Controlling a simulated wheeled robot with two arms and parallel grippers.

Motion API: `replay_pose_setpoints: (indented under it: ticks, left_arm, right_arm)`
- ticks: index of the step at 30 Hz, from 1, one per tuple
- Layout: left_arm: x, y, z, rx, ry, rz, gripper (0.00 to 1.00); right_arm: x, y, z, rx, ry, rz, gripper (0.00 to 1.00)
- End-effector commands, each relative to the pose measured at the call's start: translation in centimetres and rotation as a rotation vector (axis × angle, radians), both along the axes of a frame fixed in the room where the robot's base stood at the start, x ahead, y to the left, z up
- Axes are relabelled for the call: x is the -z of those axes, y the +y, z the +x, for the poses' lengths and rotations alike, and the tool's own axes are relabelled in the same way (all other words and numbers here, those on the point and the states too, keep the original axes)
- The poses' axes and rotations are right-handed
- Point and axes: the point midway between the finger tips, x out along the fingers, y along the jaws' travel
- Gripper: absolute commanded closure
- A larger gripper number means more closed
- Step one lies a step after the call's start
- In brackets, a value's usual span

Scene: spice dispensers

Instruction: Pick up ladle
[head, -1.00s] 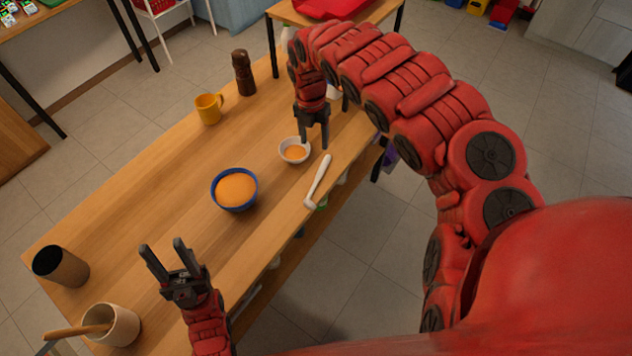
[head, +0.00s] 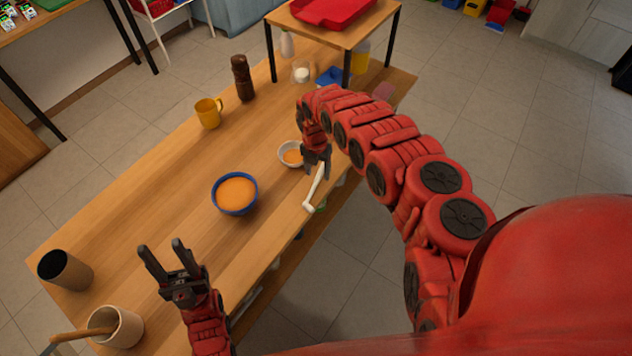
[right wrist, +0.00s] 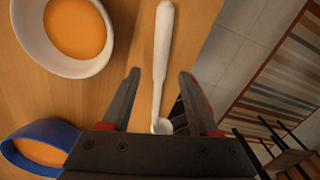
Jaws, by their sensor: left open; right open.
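The white ladle (head: 316,189) lies on the wooden table near its front edge, beside a small white bowl. In the right wrist view the ladle (right wrist: 160,62) lies between the open fingers, its handle pointing up and its small cup end low in the picture. My right gripper (head: 318,176) is open and over the ladle's handle; in the right wrist view its fingers (right wrist: 160,80) stand on either side of the ladle. I cannot tell the exact height above it. My left gripper (head: 160,248) is open and empty above the table's near left part.
A white bowl (head: 283,158) of orange spice sits left of my right gripper. A blue bowl (head: 217,203) of orange spice, a yellow mug (head: 208,114) and a brown pepper mill (head: 243,78) stand farther left. A dark cup (head: 66,270) and a utensil pot (head: 126,328) are near left.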

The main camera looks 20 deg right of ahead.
Motion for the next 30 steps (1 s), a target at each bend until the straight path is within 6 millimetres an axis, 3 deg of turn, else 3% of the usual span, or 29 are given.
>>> replay_pose_setpoints:
  ticks: [6, 15, 25, 30]
  left_arm:
    - [-0.3, 0.0, 0.0, 0.0, 0.0, 0.0, 0.51]
    - [-0.3, 0.0, 0.0, 0.0, 0.0, 0.0, 0.51]
    - [-0.3, 0.0, 0.0, 0.0, 0.0, 0.0, 0.51]
    - [-0.3, 0.0, 0.0, 0.0, 0.0, 0.0, 0.51]
  right_arm:
    - [1.6, 0.1, 0.0, -0.001, -0.001, 0.001, 0.39]
    - [1.8, 0.0, 0.0, 0.0, -0.001, -0.001, 0.39]
    - [1.8, 0.0, 0.0, 0.0, -0.001, 0.0, 0.99]
    - [1.8, 0.0, 0.0, 0.0, -0.001, 0.0, 1.0]
